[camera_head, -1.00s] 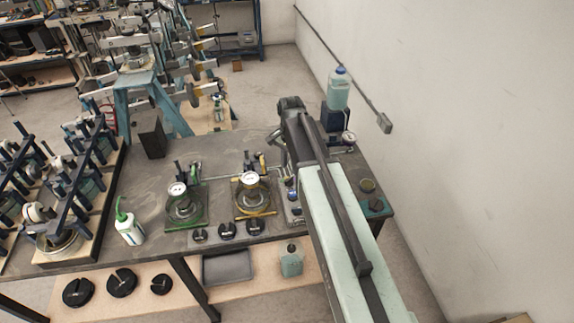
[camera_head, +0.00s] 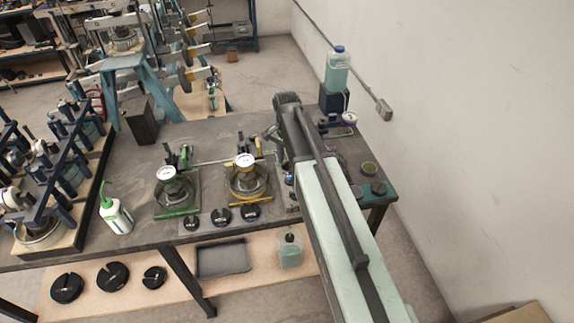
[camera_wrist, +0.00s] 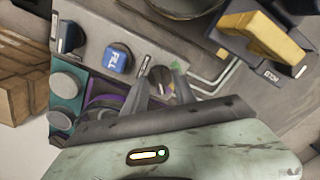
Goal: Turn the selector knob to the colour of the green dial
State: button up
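The green dial (camera_head: 166,173), a white-faced gauge over a round cell in a green frame, stands on the dark bench left of the yellow-framed dial (camera_head: 245,160). In the wrist view, a small dark knob (camera_wrist: 161,76), seemingly the selector, sits on a grey panel with a green mark (camera_wrist: 179,66) beside it. My gripper (camera_wrist: 161,82) shows two grey fingers spread apart, one on either side of the knob in the picture. I cannot tell whether they touch it. In the head view my arm hides the gripper and knob.
A blue FILL button (camera_wrist: 117,59) is left of the fingers, and a yellow lever (camera_wrist: 268,38) is at upper right. A green-topped bottle (camera_head: 116,217) stands on the bench's left part. A liquid bottle (camera_head: 338,68) is at the back right near the wall.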

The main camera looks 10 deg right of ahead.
jog(key=shift+r, duration=0.1)
grip_shut()
jog(key=n, duration=0.3)
jog(key=shift+n, duration=0.4)
jog(key=n, duration=0.4)
jog(key=shift+n, duration=0.3)
jog(key=n, duration=1.1)
jog(key=shift+n, duration=0.3)
jog(key=shift+a, duration=0.1)
